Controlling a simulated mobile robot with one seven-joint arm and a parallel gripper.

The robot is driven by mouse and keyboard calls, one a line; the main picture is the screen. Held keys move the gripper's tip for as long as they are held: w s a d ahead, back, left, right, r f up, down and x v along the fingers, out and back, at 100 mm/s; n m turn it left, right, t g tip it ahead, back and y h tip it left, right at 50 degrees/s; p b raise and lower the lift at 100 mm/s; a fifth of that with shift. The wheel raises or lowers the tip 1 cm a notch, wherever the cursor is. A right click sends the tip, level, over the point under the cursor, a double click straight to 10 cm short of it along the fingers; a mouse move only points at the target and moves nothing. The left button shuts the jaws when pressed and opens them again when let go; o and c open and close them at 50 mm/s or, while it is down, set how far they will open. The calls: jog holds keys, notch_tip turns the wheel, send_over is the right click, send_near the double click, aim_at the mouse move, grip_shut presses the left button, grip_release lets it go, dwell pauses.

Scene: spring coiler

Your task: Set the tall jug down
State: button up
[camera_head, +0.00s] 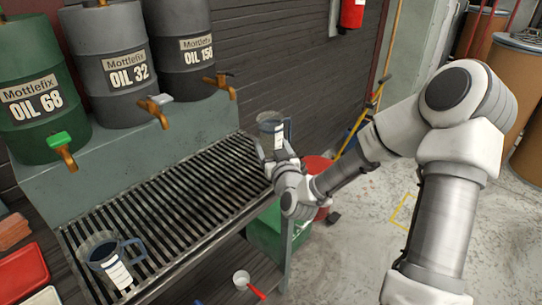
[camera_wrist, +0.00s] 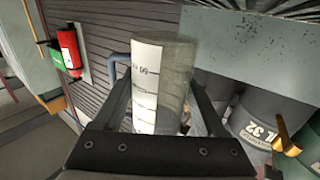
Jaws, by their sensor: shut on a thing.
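The tall jug (camera_head: 270,126) is clear, with a white scale strip and a blue handle. It stands roughly upright in my gripper (camera_head: 274,158), at the right end of the slatted grate (camera_head: 165,196). In the wrist view the jug (camera_wrist: 176,80) is between the two dark fingers of my gripper (camera_wrist: 163,100), and its blue handle shows on the left. My gripper is shut on the jug. The jug's base is hidden behind my gripper, so I cannot tell whether it touches the grate.
Another jug (camera_head: 103,256) with a blue handle stands at the grate's near left. Oil drums with taps, OIL 68 (camera_head: 37,108), OIL 32 (camera_head: 112,73) and OIL 150 (camera_head: 184,55), line the back ledge. The grate's middle is clear. A red bin (camera_head: 318,165) stands beyond its right end.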

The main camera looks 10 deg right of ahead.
jog(key=shift+f+b, duration=0.55)
jog(key=shift+f, duration=1)
jog(key=shift+f+b, duration=0.3)
jog(key=o, duration=1.5)
jog(key=shift+c, duration=0.2)
jog(key=shift+r+p, duration=0.15)
jog(key=shift+p, duration=0.25)
jog(key=shift+d, duration=0.1)
